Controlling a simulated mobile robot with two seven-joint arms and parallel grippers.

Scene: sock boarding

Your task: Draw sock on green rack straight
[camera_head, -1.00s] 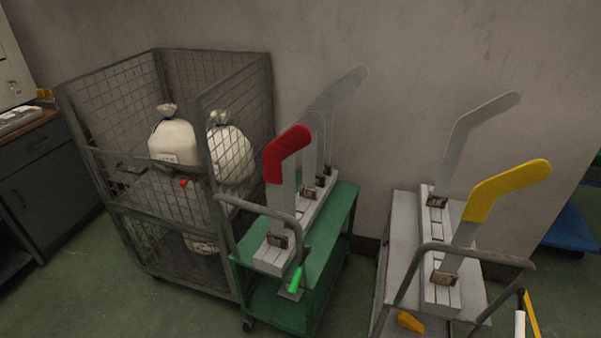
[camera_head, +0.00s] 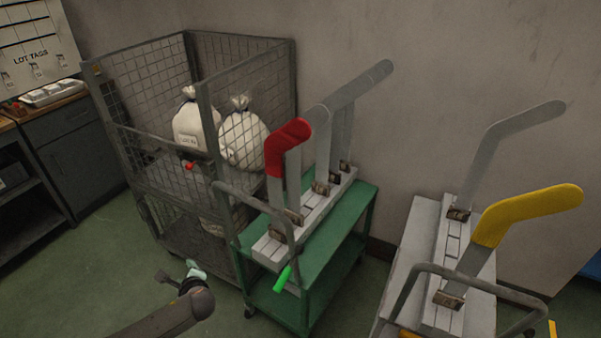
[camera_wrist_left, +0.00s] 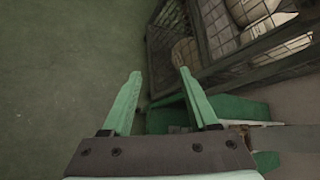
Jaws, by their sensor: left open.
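In the head view a red sock (camera_head: 286,143) covers the toe end of the front grey board on the green rack (camera_head: 345,211). The bare part of that board (camera_head: 292,180) shows below it. My left gripper (camera_head: 195,268) is low in the head view, left of the rack and apart from the sock. In the left wrist view its two green fingers (camera_wrist_left: 160,85) are spread with nothing between them. The green rack (camera_wrist_left: 230,108) also shows beyond the fingers there. The sock cannot be made out in the wrist view. My right gripper is out of view.
A wire cage cart (camera_head: 216,100) with white sacks (camera_head: 196,124) stands left of the rack. A grey rack (camera_head: 415,235) at the right bears a board with a yellow sock (camera_head: 525,212). Green floor (camera_head: 95,260) is open at the left front.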

